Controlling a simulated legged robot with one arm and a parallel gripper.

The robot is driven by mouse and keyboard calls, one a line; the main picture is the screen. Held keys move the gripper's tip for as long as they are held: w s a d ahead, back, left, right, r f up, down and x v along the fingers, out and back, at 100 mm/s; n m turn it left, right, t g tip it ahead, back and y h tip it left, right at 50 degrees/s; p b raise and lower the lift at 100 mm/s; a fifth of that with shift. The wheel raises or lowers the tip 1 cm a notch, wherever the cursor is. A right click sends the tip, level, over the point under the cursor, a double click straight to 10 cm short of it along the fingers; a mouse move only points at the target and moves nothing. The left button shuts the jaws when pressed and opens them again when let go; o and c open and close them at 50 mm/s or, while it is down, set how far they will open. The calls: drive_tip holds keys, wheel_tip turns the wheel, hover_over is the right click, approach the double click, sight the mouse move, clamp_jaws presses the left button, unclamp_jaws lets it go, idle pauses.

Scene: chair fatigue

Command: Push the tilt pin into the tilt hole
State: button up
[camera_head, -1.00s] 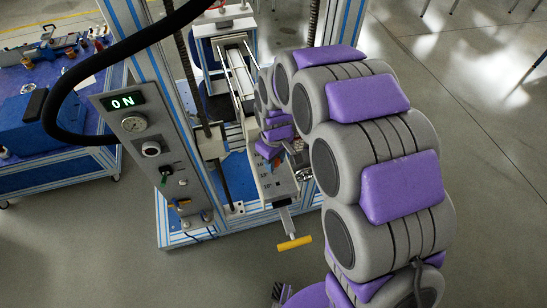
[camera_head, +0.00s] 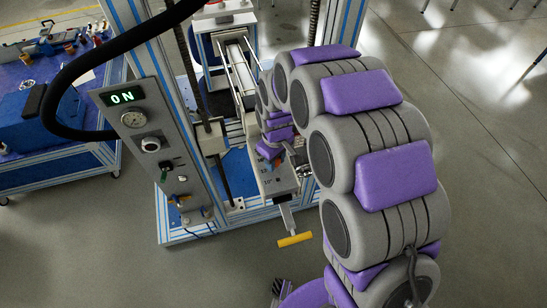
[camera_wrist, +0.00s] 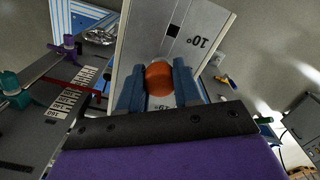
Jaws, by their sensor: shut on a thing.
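In the wrist view, my gripper (camera_wrist: 160,82) has its two blue fingers shut on the round orange-brown knob of the tilt pin (camera_wrist: 159,78). The knob sits in front of a pale plate (camera_wrist: 140,52) with angle labels. Another label, partly covered, shows just below the knob. The pin's shaft and the hole behind the knob are hidden, so I cannot tell how deep the pin is. In the head view, my gripper (camera_head: 268,152) is small beside the labelled plate (camera_head: 270,184).
A yellow-handled lever (camera_head: 294,239) sticks out below the plate. The test frame's control panel (camera_head: 150,145) reads "ON". A blue workbench (camera_head: 60,165) stands at the left. The floor at the right is open.

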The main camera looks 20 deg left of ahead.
drive_tip(key=shift+d+f, duration=0.1)
drive_tip(key=shift+f, duration=0.45)
drive_tip(key=o, duration=1.1)
drive_tip(key=shift+d, duration=0.1)
drive_tip(key=shift+c, duration=0.2)
drive_tip(key=shift+a+r, duration=0.2)
drive_tip(key=shift+r, duration=0.4)
wheel_tip(320, 180, up, 16)
drive_tip(key=p, duration=0.1)
drive_tip(key=shift+w+d+r, duration=0.1)
